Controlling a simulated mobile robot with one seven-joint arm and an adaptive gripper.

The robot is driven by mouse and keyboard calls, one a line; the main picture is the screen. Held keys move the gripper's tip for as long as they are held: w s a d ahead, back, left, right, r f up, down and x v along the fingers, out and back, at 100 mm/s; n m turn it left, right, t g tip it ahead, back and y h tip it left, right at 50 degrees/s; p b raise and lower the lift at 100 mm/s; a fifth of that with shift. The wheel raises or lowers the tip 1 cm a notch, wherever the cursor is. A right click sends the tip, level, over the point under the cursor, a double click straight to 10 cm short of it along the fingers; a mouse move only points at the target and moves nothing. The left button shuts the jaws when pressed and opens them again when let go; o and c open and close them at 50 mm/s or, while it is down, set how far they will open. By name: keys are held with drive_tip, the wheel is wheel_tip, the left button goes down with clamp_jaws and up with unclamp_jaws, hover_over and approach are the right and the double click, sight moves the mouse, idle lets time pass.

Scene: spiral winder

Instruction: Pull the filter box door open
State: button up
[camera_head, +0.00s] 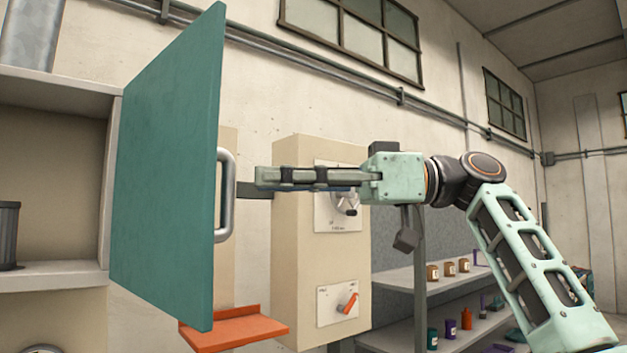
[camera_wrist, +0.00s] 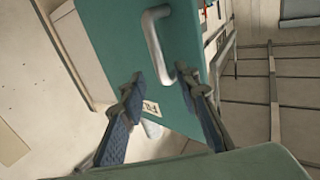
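The teal filter box door (camera_head: 165,170) stands swung out from the pale filter box (camera_head: 105,185) at the left of the head view, so its interior shows. A grey metal bar handle (camera_head: 228,195) is on the door's right edge. The door (camera_wrist: 120,35) and its handle (camera_wrist: 153,42) also show in the wrist view. My gripper (camera_head: 258,180) points left at the handle, with a small gap seen between its tips and the bar. In the wrist view my gripper (camera_wrist: 163,80) has its fingers apart, with the handle's lower end near the space between the tips.
A dark cylinder (camera_head: 9,235) stands inside the filter box. A cream control box (camera_head: 320,270) with a knob and an orange switch is behind my gripper. An orange tray (camera_head: 235,330) sits below the door. Shelves (camera_head: 470,325) with small containers stand at the right.

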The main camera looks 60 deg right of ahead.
drive_tip(key=shift+v, duration=2.75)
